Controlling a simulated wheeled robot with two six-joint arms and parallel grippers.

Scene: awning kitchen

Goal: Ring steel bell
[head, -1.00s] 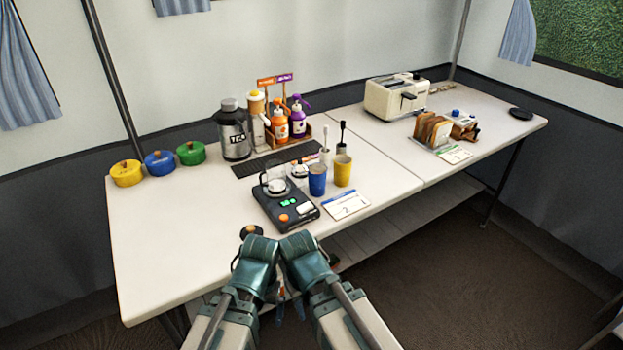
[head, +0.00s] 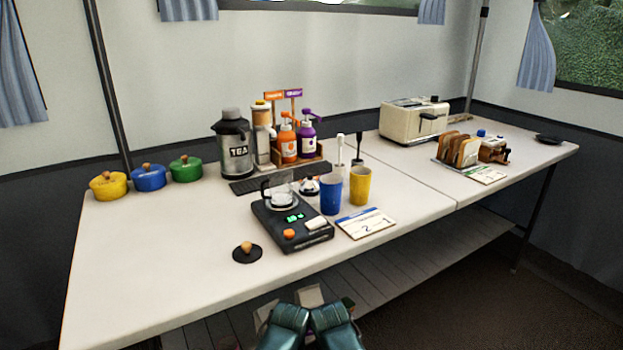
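The steel bell (head: 309,187) is a small silver dome with a dark base. In the head view it sits on the table behind the blue cup (head: 331,196) and to the right of the glass on the black scale (head: 310,233). The cup and scale partly hide it. Only the teal links of my two arms show, side by side at the bottom edge, in front of the table. My gripper fingers are out of sight, so neither gripper shows near the bell.
A yellow cup (head: 360,187) stands right of the blue one, with a number card (head: 366,223) in front. A tea flask (head: 234,147) and pump bottles (head: 307,140) stand behind. A black disc with a knob (head: 247,253) lies front left. The table's left front is clear.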

